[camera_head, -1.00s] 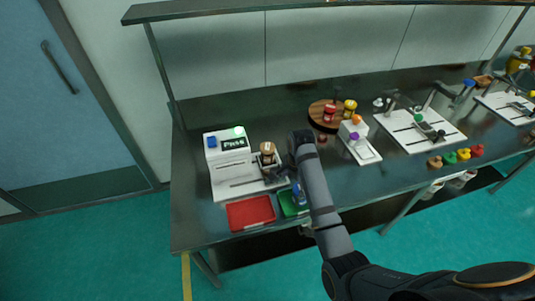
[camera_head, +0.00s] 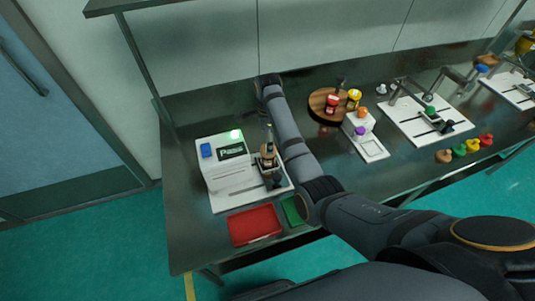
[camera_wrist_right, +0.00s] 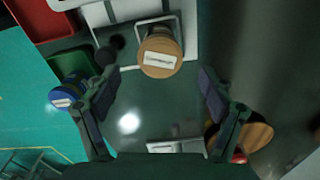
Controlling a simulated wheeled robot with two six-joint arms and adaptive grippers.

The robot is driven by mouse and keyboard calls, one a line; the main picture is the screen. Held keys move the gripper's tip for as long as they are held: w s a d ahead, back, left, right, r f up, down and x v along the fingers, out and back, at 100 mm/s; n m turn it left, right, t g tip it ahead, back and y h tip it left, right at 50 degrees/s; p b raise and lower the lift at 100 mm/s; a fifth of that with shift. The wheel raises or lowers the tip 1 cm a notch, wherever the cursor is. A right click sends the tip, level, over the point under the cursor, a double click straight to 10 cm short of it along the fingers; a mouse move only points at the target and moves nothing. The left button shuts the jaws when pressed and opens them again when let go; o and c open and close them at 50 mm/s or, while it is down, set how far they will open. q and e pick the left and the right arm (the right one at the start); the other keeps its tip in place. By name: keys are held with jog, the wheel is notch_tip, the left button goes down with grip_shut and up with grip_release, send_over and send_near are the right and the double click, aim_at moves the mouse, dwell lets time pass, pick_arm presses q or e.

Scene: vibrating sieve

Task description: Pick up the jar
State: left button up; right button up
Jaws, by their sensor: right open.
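A jar with a tan, labelled lid (camera_wrist_right: 160,55) sits at the clamp of the white sieve machine (camera_wrist_right: 188,28); in the head view the jar (camera_head: 268,156) stands beside the machine's box (camera_head: 225,160). A blue-lidded jar (camera_wrist_right: 68,90) is by the green tray, just outside one finger in the wrist view; my arm hides it in the head view. My right gripper (camera_wrist_right: 160,88) is open and empty, with the tan-lidded jar beyond its fingertips, between their lines. It is hidden by my arm in the head view. My left gripper is not in view.
A red tray (camera_head: 254,225) and a green tray (camera_head: 293,211) lie at the bench's front edge. A wooden disc (camera_head: 318,98) carries red and yellow jars. A white stand (camera_head: 372,149) and another white-based device (camera_head: 405,124) are to the right.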

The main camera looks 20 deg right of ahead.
jog(key=shift+w+f, duration=0.2)
jog(key=shift+f, duration=0.95)
jog(key=shift+s+d+f+p, duration=0.1)
jog(key=shift+f+p, duration=0.2)
jog(key=shift+f, duration=0.15)
jog(key=shift+s+d+f+p, duration=0.1)
jog(key=shift+f+p, duration=0.15)
jog(key=shift+f, duration=0.15)
notch_tip(320, 180, down, 3)
jog(key=shift+s+r, duration=0.1)
jog(key=shift+f, duration=0.45)
jog(key=c, duration=1.4)
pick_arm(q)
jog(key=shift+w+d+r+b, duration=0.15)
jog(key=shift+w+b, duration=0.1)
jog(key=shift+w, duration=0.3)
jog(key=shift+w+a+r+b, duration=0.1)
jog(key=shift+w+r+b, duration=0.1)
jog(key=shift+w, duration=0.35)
pick_arm(e)
notch_tip(320, 180, up, 10)
jog(key=shift+r, duration=0.1)
